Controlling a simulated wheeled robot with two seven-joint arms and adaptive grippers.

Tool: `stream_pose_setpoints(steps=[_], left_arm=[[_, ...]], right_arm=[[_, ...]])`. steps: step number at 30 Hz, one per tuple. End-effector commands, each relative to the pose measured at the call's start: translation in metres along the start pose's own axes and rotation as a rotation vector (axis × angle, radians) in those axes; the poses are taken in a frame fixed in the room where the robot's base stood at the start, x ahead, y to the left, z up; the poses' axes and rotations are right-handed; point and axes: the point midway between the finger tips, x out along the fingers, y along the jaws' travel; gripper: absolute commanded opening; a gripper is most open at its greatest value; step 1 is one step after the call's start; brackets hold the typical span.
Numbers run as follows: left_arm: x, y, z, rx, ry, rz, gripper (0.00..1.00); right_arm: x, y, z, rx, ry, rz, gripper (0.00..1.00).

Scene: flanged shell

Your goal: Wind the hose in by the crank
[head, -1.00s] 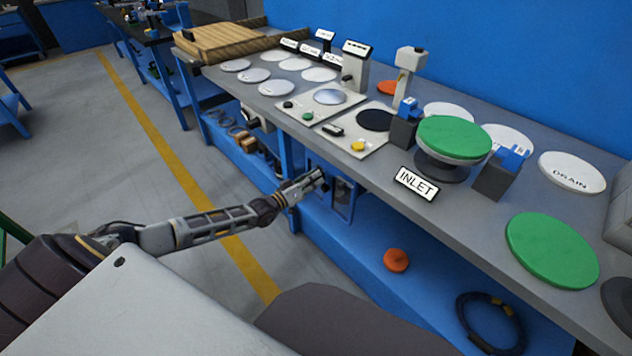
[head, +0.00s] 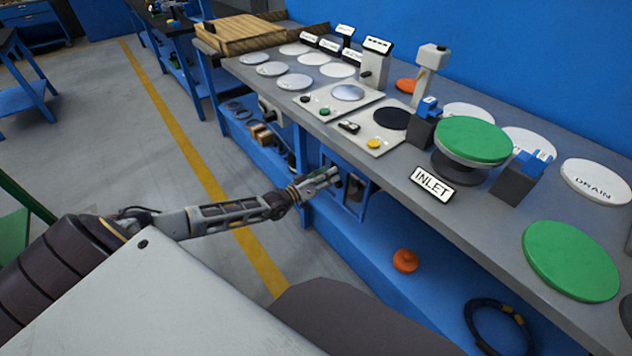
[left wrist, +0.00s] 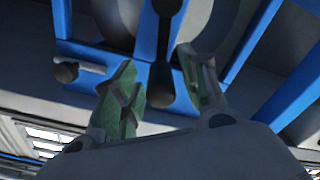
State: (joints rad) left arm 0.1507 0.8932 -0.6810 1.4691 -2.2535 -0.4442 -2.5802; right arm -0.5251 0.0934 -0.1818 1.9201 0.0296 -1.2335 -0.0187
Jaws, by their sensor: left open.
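A blue frame (head: 362,208) hangs under the bench's front edge, partly hidden by my left gripper (head: 332,177). In the left wrist view a blue frame (left wrist: 105,52) carries round grey discs. A dark bar with a rounded end (left wrist: 161,88), which looks like the crank's handle, shows between the fingers of my open left gripper (left wrist: 158,75). I cannot tell whether either finger touches it. A second dark knob (left wrist: 66,72) on a short grey rod stands left of the fingers. I cannot make out any hose on the discs. My right gripper is not in view.
The bench top (head: 462,222) above holds green discs, white discs and an INLET sign (head: 432,183). The lower shelf (head: 352,252) bears an orange knob-like piece (head: 405,260) and a black coil (head: 497,326). Open floor lies to the left.

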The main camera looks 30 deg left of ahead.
Motion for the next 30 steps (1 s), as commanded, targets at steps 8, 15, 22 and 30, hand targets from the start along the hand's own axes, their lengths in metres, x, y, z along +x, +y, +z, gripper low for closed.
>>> stream_pose_setpoints(steps=[8,15,22,30], left_arm=[[-0.013,-0.001,0.000,0.000,-0.001,-0.002,0.43],[-0.032,0.000,0.001,0.001,-0.002,0.000,0.43],[-0.050,-0.001,0.001,0.001,-0.002,0.000,0.43],[-0.071,-0.001,0.001,-0.001,-0.002,-0.001,0.43]], right_arm=[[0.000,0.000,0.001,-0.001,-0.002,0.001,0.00],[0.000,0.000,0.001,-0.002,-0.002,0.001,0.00],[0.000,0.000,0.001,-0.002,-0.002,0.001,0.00],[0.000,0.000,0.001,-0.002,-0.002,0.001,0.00]])
